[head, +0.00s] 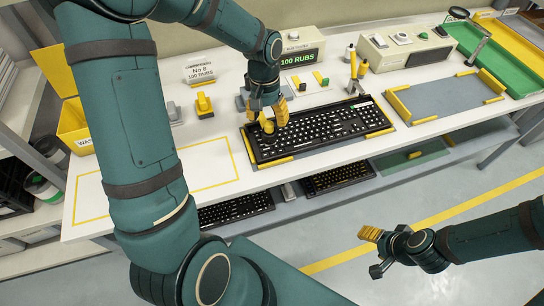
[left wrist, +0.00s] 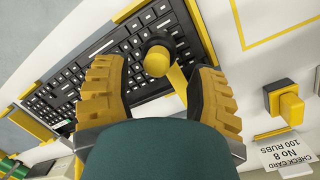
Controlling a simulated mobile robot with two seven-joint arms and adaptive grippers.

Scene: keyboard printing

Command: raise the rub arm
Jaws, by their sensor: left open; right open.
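The rub arm shows a yellow round end (head: 267,126) over the left end of the black keyboard (head: 325,129). In the left wrist view its yellow end (left wrist: 157,61) with a dark collar and a yellow bar lies between my fingers. My left gripper (head: 269,108) is open, pointing down over the keyboard's left end. In the left wrist view its ridged yellow fingers stand on either side of the arm, with gaps visible. The gripper hides part of the rub arm in the head view. My right gripper (head: 374,250) is open and empty, away from the table over the floor.
A counter box (head: 302,56) reading 100 RUBS stands behind the keyboard. A check card (head: 200,73) and a yellow-topped switch (head: 203,104) are to the left. A grey mat (head: 435,97) with yellow rails and a green tray (head: 500,60) lie right. More keyboards (head: 338,178) lie below.

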